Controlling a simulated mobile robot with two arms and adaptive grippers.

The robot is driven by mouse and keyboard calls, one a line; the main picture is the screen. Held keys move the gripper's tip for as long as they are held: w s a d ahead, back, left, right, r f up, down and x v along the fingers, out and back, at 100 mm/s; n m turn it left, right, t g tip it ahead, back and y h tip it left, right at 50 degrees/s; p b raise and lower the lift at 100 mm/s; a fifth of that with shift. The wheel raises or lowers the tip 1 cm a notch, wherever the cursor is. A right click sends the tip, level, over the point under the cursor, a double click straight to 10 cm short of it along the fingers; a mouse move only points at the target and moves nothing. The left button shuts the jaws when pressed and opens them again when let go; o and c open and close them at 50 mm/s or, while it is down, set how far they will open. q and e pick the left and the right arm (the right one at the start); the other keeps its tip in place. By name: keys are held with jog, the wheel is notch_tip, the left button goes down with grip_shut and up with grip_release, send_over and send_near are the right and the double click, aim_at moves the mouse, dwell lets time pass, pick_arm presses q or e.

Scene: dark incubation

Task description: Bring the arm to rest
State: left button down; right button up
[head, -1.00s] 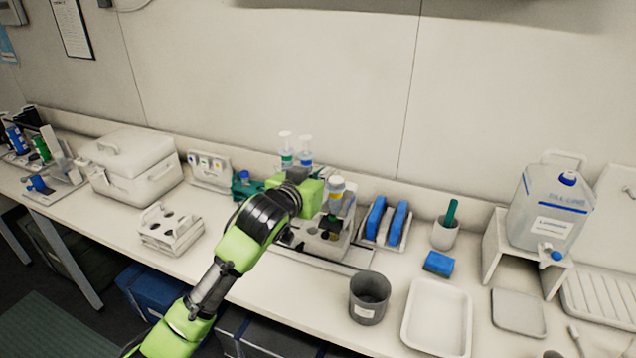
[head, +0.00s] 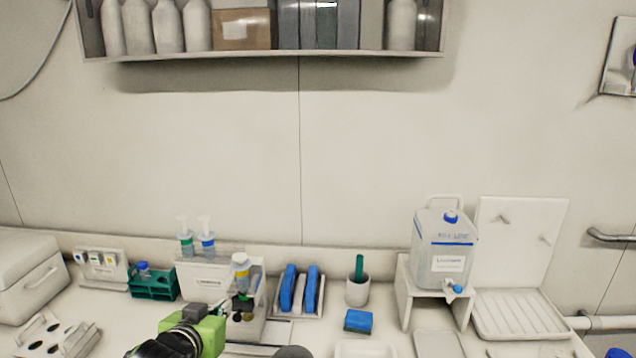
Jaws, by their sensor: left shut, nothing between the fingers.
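My left gripper (head: 238,310) comes in at the bottom left of the head view, with its green body and black wrist. Its dark fingers are partly hidden behind the body and are shut on nothing. They show in front of a white stand (head: 250,328). A bottle with a white cap and yellow band (head: 241,272) stands upright at that stand, just above the fingers in the picture. Whether the fingers touch the stand, I cannot tell. My right gripper is not in view.
Two pump bottles (head: 207,243), a green rack (head: 154,285) and a white tube holder (head: 50,336) stand on the left. Blue blocks (head: 288,288), a blue sponge (head: 358,320) and a large jug (head: 445,245) stand right. A loaded shelf (head: 265,56) hangs above.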

pick_arm(q)
jog(key=s+d+f+g, duration=0.1)
jog(key=s+f+g, duration=0.2)
jog(key=s+f, duration=0.65)
jog(key=s+f+m+g, duration=0.1)
jog(key=s+f+g, duration=0.25)
jog(key=s, duration=1.05)
jog(key=s+d+f+g, duration=0.1)
jog(key=s+f+g, duration=0.2)
jog(key=s+f, duration=0.65)
jog(key=s+f+g+b, duration=0.1)
jog(key=s+f+b, duration=0.15)
jog(key=f, duration=1.25)
jog(key=s+f+b, duration=0.1)
jog(key=f+b, duration=0.2)
jog(key=f, duration=1.2)
jog(key=s+a+f+b, duration=0.1)
jog(key=s+f+b, duration=0.1)
jog(key=s+f, duration=0.6)
jog(key=s+a+f+g+b, duration=0.1)
jog(key=s+a+f+b, duration=0.1)
jog(key=s+f, duration=0.7)
notch_tip(320, 180, down, 5)
jog(key=shift+s+r+m+b, duration=0.2)
jog(key=shift+s+m+b, duration=0.1)
jog(key=shift+b, duration=0.2)
jog(key=shift+g, duration=0.25)
